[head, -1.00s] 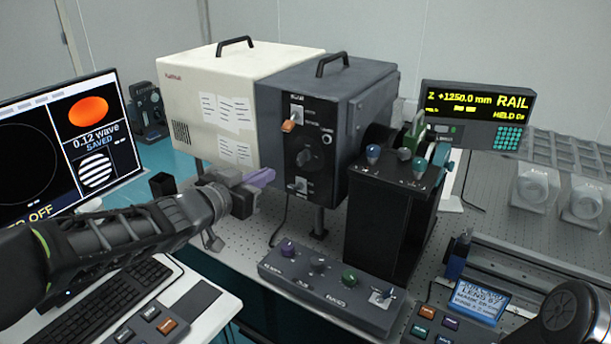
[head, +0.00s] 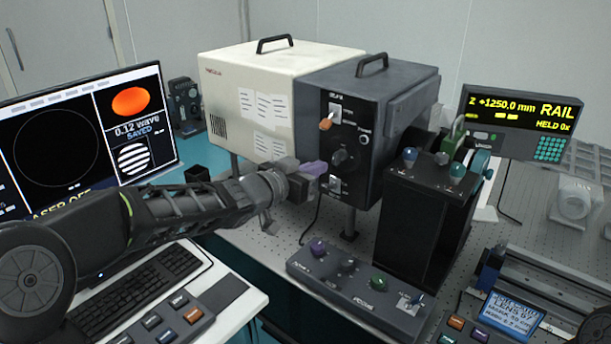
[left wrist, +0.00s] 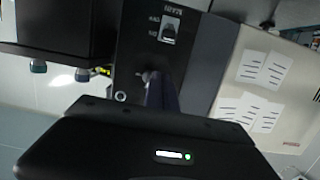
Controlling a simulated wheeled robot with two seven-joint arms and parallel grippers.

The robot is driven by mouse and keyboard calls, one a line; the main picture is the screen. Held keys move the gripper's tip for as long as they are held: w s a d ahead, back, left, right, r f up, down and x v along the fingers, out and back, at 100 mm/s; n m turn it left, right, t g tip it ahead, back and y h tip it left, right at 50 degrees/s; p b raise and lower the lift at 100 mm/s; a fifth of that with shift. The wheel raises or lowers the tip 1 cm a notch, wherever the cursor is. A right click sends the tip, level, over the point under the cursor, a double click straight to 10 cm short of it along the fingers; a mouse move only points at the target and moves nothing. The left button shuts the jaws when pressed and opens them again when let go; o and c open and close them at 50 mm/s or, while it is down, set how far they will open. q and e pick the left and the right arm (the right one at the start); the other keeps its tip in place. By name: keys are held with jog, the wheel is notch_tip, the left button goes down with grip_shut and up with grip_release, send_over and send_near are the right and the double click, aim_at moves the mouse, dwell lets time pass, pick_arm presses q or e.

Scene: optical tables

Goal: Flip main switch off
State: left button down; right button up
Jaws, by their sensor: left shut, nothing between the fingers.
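The main switch (head: 336,184) sits low on the front panel of the dark grey box (head: 368,105). The left wrist view, which is upside down, shows it as a small toggle (left wrist: 168,32) in a light plate. My left gripper (head: 314,170) has purple fingers, shut and empty, just left of the switch and in front of the panel. In the left wrist view its fingers (left wrist: 160,90) reach towards the panel and partly cover the dial area. Whether they touch the panel I cannot tell. My right gripper is not in view.
A dial (head: 345,158) and an orange-tipped switch (head: 327,123) are higher on the panel. A cream box (head: 225,105) adjoins it on the left. A control box with knobs (head: 350,285) stands below. The monitor (head: 85,140) reads LASER OFF.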

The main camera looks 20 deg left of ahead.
aim_at(325, 184)
pick_arm(q)
jog(key=x, duration=0.4)
jog(key=f, duration=0.2)
jog(key=s, duration=0.1)
jog(key=shift+a+f+b, duration=0.3)
jog(key=shift+f+b, duration=0.1)
jog(key=shift+s+f, duration=0.2)
jog(key=shift+f, duration=0.2)
